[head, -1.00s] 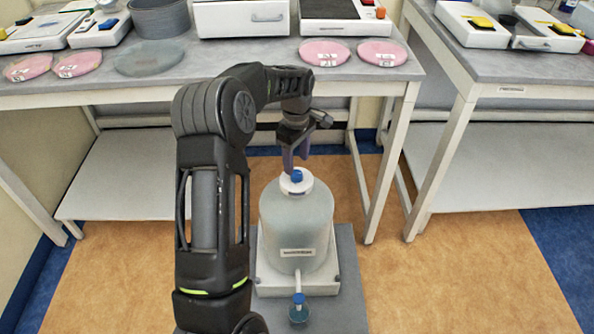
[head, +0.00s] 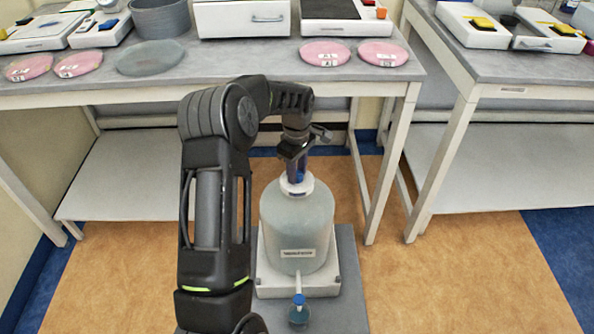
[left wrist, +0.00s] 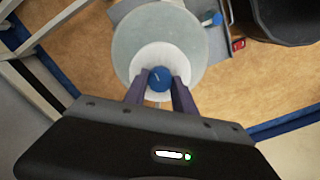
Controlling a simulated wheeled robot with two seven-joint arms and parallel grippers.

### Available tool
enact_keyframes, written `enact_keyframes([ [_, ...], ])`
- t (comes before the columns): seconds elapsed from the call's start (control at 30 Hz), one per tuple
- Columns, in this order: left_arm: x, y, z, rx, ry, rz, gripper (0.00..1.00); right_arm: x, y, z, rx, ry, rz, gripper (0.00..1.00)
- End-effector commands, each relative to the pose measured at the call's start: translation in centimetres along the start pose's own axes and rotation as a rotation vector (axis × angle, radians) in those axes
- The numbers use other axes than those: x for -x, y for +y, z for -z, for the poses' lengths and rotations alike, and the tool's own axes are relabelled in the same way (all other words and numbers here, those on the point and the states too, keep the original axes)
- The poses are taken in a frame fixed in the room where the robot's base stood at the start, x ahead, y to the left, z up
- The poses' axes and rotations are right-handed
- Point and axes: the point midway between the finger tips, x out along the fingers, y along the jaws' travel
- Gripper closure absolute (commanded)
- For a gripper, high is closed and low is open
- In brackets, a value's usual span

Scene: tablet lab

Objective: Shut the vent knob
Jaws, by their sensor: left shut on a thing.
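The vent knob (left wrist: 160,78) is a small blue knob with a pale mark, on the white cap (left wrist: 150,57) of a large translucent carboy (head: 297,225). In the head view the blue knob (head: 299,177) is mostly hidden by my fingers. My left gripper (head: 297,172) comes down over the cap from above. In the left wrist view its two purple fingers (left wrist: 159,85) are on either side of the knob, shut on it. The carboy stands upright on a white base. My right gripper is not in view.
A blue-topped spigot (head: 298,299) sits at the carboy's front, above a small cup (head: 298,317). A grey-topped bench (head: 230,78) with pink dishes stands behind. Another bench (head: 520,72) is at the right. Open floor (head: 450,270) lies to the right.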

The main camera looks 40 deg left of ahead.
Motion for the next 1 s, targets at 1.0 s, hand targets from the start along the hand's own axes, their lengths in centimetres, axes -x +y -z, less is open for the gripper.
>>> enact_keyframes([
  [1.0, 0.10, 0.02, -0.01, -0.155, 0.000, 0.000, 1.00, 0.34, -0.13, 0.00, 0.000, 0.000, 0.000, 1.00],
])
